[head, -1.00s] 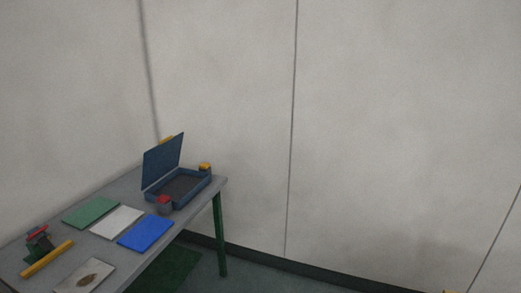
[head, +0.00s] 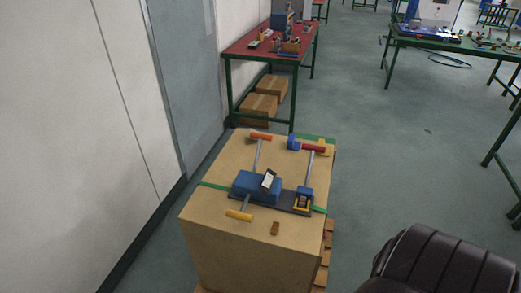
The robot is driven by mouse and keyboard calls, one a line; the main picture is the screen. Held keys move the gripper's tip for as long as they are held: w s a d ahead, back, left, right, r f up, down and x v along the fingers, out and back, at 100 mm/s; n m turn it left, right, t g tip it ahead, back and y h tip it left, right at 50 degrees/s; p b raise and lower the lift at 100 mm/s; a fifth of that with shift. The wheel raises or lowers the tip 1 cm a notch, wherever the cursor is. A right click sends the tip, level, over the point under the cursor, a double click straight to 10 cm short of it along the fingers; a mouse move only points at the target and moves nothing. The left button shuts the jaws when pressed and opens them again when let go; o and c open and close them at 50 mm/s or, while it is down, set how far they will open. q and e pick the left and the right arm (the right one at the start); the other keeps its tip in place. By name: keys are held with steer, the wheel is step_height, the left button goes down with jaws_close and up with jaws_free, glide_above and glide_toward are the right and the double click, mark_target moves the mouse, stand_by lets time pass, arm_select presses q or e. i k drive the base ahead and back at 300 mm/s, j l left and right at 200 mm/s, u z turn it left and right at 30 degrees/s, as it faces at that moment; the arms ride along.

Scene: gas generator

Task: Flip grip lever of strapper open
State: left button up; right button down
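The strapper (head: 257,185) sits on top of a large cardboard box (head: 228,250) in the head view. It has a blue body on a dark base, with a green strap running across the box under it. One grey lever with an orange handle (head: 261,136) and one with a red handle (head: 313,148) reach toward the far side of the box. A short yellow handle (head: 239,215) points to the near side. I cannot tell which of these is the grip lever. Neither of my grippers is in view.
The box stands on a wooden pallet (head: 324,257). A wall and grey door (head: 185,75) are on the left. A red table (head: 265,45) and cartons (head: 258,108) stand behind. A green table (head: 440,42) is far right. A dark ribbed shape (head: 445,265) fills the bottom right. Open floor lies between.

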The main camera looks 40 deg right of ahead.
mark_target(240, 216)
steer(key=i+j+z, duration=0.3)
steer(key=j+z, duration=0.15)
steer(key=j, duration=0.15)
steer(key=i+j+z, duration=0.2)
steer(key=j+z, duration=0.25)
steer(key=j, duration=0.2)
